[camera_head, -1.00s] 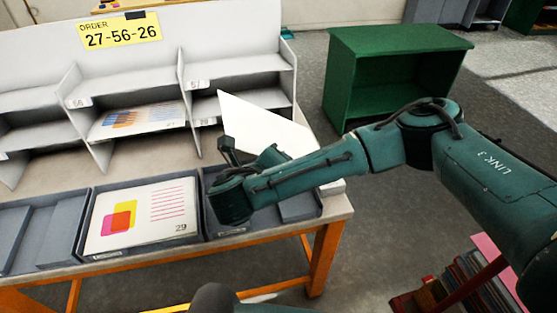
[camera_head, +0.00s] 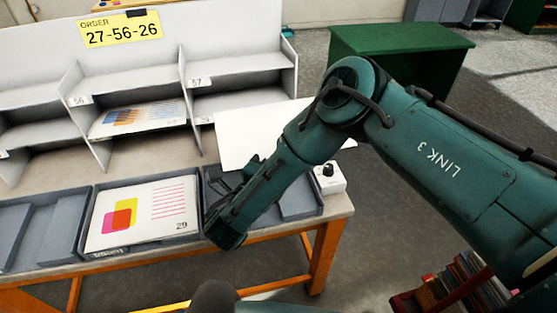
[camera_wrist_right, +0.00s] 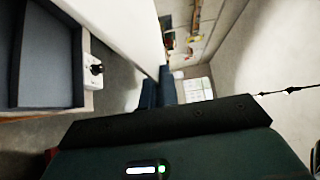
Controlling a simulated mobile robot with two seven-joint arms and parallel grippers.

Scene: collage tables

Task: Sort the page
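A white page (camera_head: 262,132), blank on the side I see, is held above the table's right end, in front of the lower right shelf. My right gripper (camera_head: 250,168) appears shut on its near edge. In the right wrist view the page (camera_wrist_right: 122,30) runs edge-on up from the dark fingers (camera_wrist_right: 160,92). A page marked 29 (camera_head: 130,222), with yellow and pink shapes and red lines, lies in the middle tray (camera_head: 88,205). Another printed page (camera_head: 135,118) lies in the lower middle shelf slot. My left gripper is not in view.
A yellow order sign (camera_head: 120,30) reads 27-56-26. The left tray (camera_head: 30,230) holds no page; the right tray (camera_head: 305,202) is partly hidden by my arm. A white box with a black knob (camera_head: 330,180) sits at the table's right edge. A green cabinet (camera_head: 420,45) stands behind.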

